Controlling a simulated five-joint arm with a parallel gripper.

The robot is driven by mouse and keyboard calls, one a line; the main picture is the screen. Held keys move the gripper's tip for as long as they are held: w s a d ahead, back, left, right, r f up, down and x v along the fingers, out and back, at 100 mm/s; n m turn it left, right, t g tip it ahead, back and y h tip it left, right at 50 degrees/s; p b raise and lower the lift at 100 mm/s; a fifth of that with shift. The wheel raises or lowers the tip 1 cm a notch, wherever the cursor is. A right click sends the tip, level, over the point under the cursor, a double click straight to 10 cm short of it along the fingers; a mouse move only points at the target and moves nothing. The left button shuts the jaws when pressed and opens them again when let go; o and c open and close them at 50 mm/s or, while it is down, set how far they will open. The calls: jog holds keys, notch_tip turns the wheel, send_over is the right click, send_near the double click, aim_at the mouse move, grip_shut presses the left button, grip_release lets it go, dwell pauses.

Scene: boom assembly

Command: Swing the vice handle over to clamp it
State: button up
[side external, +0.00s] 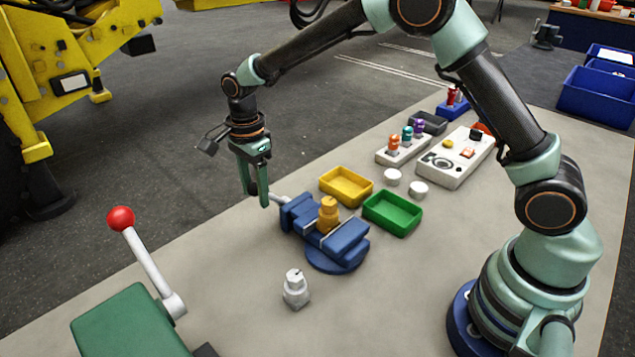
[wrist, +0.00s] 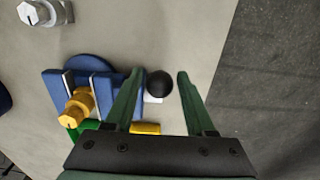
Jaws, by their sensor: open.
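The blue vice (side external: 345,243) stands on the bench, with a brass fitting (side external: 328,214) upright between its jaws. The wrist view also shows the vice (wrist: 52,88) and the brass fitting (wrist: 75,108). A pale rod (side external: 279,198) comes out of the vice's left side towards my gripper (side external: 264,200). In the wrist view, the handle's black knob (wrist: 160,83) appears between the fingertips of my gripper (wrist: 160,75). The fingers are open, with a gap on each side of the knob. The fingers hide the knob in the side view.
A silver fitting (side external: 296,290) stands in front of the vice. A yellow tray (side external: 346,203) and a green tray (side external: 392,228) are behind it. A red-knobbed lever (side external: 146,258) on a green box (side external: 130,325) rises at the front left. The bench's left edge is near my gripper.

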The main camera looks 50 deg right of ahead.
jog(key=c, duration=0.7)
jog(key=shift+a, duration=0.1)
jog(key=shift+w+a+f, duration=0.1)
jog(key=shift+a+f, duration=0.75)
jog(key=shift+f, duration=0.1)
jog(key=shift+a+f, duration=0.3)
jog(key=shift+f, duration=0.2)
jog(key=shift+a+f, duration=0.25)
jog(key=shift+f, duration=0.2)
